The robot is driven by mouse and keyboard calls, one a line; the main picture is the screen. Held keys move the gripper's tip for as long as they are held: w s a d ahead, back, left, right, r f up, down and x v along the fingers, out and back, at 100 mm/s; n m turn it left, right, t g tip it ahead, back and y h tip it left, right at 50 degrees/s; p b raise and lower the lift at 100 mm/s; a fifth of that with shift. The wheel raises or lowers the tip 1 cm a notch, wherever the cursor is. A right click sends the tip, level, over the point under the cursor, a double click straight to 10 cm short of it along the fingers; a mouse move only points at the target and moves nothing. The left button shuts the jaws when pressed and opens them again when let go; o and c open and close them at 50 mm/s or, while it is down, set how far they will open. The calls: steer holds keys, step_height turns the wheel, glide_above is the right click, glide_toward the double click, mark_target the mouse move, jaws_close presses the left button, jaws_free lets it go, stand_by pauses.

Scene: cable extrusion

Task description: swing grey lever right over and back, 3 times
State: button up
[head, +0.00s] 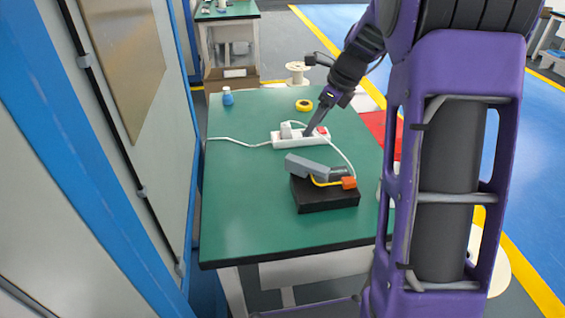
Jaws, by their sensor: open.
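The grey lever (306,165) is on top of a black box device (325,194) on the green table. The lever lies tilted, its free end toward the left. My gripper (308,132) reaches down over the white power strip (286,137), behind the device and apart from the lever. The fingers look small and dark here, and the gap between them is hard to see. I see nothing held in them.
The green table (240,215) has free room at left and front. A white plug and cables are on the strip. A blue bottle (228,97) and yellow tape roll (304,105) stand farther back. A cabinet wall (110,150) runs along the left.

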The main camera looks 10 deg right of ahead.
mark_target(294, 158)
steer(key=b+x, duration=0.3)
steer(key=x, duration=1.4)
steer(key=shift+s+d, duration=0.1)
steer(key=shift+d, duration=0.05)
jaws_close()
stand_by(0.7)
